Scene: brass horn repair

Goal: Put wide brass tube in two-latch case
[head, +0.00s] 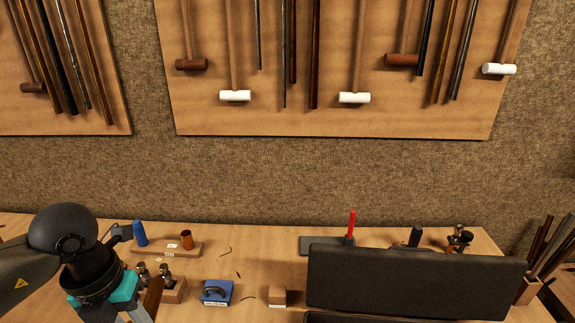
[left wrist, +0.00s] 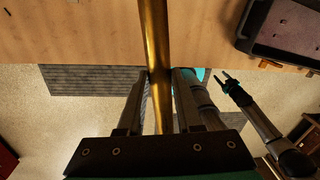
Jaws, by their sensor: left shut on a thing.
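My left gripper (left wrist: 162,75) is shut on the wide brass tube (left wrist: 155,35), a long golden tube that runs up the middle of the left wrist view between the fingers. In the head view my left gripper is at the bottom left, its fingertips cut off by the frame edge. The dark two-latch case (head: 415,280) stands at the front right of the bench with its lid raised, which hides most of its inside. The case also shows at the upper right of the left wrist view (left wrist: 285,30), apart from the tube. My right gripper (left wrist: 230,76) is open and empty.
A wooden block with a blue cone (head: 139,233) and a copper cup (head: 187,240) lies behind my left arm. A blue block (head: 217,292) and a small wooden block (head: 277,296) sit left of the case. A red-handled tool (head: 351,225) stands behind the lid.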

